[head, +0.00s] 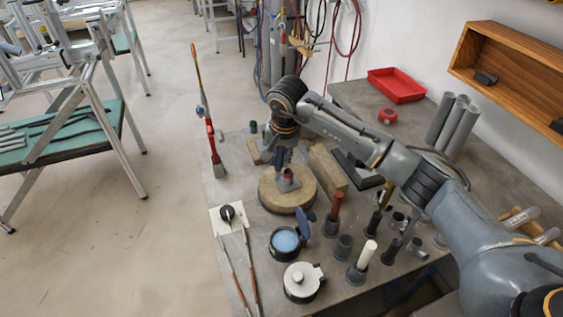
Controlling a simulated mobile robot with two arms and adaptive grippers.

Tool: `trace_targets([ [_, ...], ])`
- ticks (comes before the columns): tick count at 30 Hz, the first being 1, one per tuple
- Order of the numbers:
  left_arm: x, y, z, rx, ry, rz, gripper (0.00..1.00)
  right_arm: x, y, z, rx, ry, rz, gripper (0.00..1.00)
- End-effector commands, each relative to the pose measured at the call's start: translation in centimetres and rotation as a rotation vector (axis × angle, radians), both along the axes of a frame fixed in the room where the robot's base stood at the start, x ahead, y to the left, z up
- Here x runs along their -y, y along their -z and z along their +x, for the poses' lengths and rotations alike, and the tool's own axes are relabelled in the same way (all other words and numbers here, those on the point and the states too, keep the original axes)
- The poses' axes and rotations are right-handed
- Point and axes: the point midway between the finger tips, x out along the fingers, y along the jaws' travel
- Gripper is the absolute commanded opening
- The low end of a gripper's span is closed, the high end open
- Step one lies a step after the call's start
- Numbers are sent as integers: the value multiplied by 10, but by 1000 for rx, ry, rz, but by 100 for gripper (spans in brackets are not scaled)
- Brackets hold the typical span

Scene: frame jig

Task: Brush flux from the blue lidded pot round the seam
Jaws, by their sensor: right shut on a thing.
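The blue lidded pot (286,241) stands open on the bench front, with light blue inside and its blue lid (305,224) tipped up at its right rim. A short reddish-brown tube (288,174) stands on a grey plate (289,185) on a round tan block (275,195); I take their joint to be the seam. My right gripper (281,156) points down just above and behind the tube. It is shut on a slim thing, which I take to be the brush; it is mostly hidden. Whether it touches the seam I cannot tell. My left gripper is not in view.
Several holders with upright handles, including a red one (336,206), crowd the right. Two thin rods (249,270) lie front left. Tan bricks (327,167) stand beside the round block. A red tray (397,85) lies behind.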

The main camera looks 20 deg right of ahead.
Motion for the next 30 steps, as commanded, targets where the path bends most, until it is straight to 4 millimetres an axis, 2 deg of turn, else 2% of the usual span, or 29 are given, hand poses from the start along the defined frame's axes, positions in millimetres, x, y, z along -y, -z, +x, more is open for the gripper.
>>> trace_targets([
  [23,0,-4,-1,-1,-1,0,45,4,1,-30,0,-1,-1,0],
  [30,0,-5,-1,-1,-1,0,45,5,2,-44,-2,-1,-2,0],
])
